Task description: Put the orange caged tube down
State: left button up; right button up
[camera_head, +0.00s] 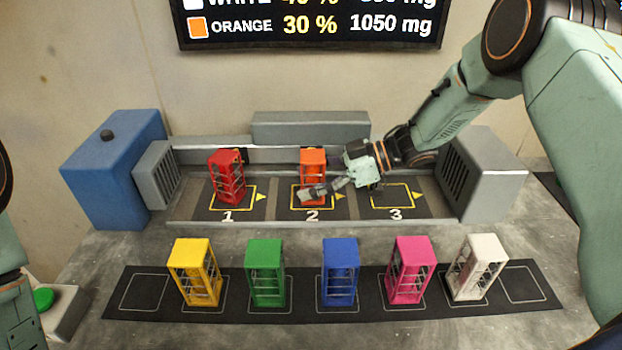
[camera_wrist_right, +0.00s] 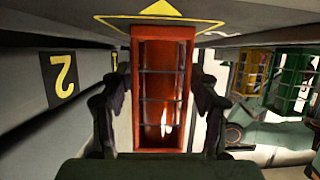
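The orange caged tube (camera_head: 313,163) stands upright at the square marked 2 (camera_head: 312,215) in the grey booth. My right gripper (camera_head: 322,190) reaches in from the right, low on the tube. In the right wrist view the orange caged tube (camera_wrist_right: 163,90) fills the space between the two fingers (camera_wrist_right: 160,100), whose tips appear to touch its sides. A finger hides part of its lower front in the head view; whether its base rests on the floor is hard to tell. My left gripper is out of view.
A red caged tube (camera_head: 227,177) stands at square 1; square 3 (camera_head: 397,196) is empty. In front, yellow (camera_head: 194,272), green (camera_head: 266,272), blue (camera_head: 340,271), pink (camera_head: 409,270) and white (camera_head: 477,267) tubes stand on a black mat (camera_head: 225,314) with empty end slots.

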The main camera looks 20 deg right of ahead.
jog(key=shift+s+a+f, duration=0.15)
jog(key=shift+s+f, duration=0.25)
jog(key=shift+f, duration=0.15)
jog(key=shift+w+r, duration=0.1)
jog(key=shift+r, duration=0.1)
jog(key=d, duration=0.1)
jog(key=d+r, duration=0.1)
jog(key=d+r+p, duration=0.1)
jog(key=shift+d, duration=0.35)
jog(key=v, duration=0.2)
jog(key=p+v, duration=0.1)
jog(key=v, duration=0.4)
jog(key=shift+a+r, duration=0.25)
jog(key=shift+d+p, duration=0.35)
jog(key=shift+d, duration=0.35)
jog(key=shift+s+r, duration=0.25)
jog(key=shift+s, duration=0.15)
